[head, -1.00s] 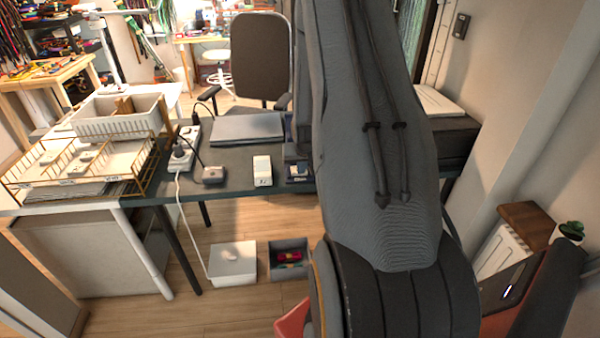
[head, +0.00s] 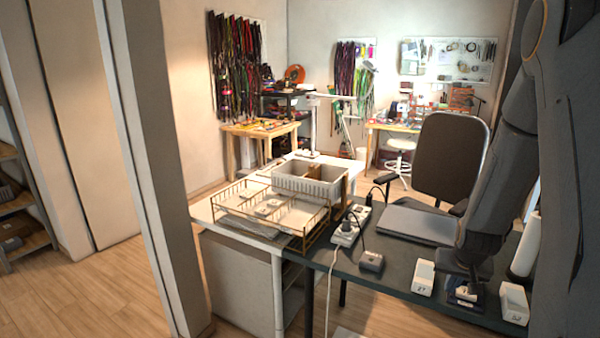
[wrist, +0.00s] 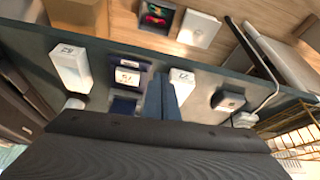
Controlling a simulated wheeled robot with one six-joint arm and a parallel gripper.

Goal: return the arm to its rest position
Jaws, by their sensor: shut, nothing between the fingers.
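My arm comes down along the right side of the head view. My gripper (head: 476,278) is at its lower end, low over the dark table (head: 395,282) beside a small blue box (head: 462,293). In the wrist view my gripper's narrow fingers (wrist: 163,97) are together with nothing between them, above the table's edge. The wide dark body of my wrist fills the bottom of that view and hides part of the table.
White boxes (head: 423,278) (head: 514,303) stand close on both sides of my gripper. A closed laptop (head: 420,224), a power strip (head: 351,226) and a black cabled block (head: 371,262) lie to the left. A wire tray (head: 305,236) is further left. A pillar (head: 160,170) stands nearer.

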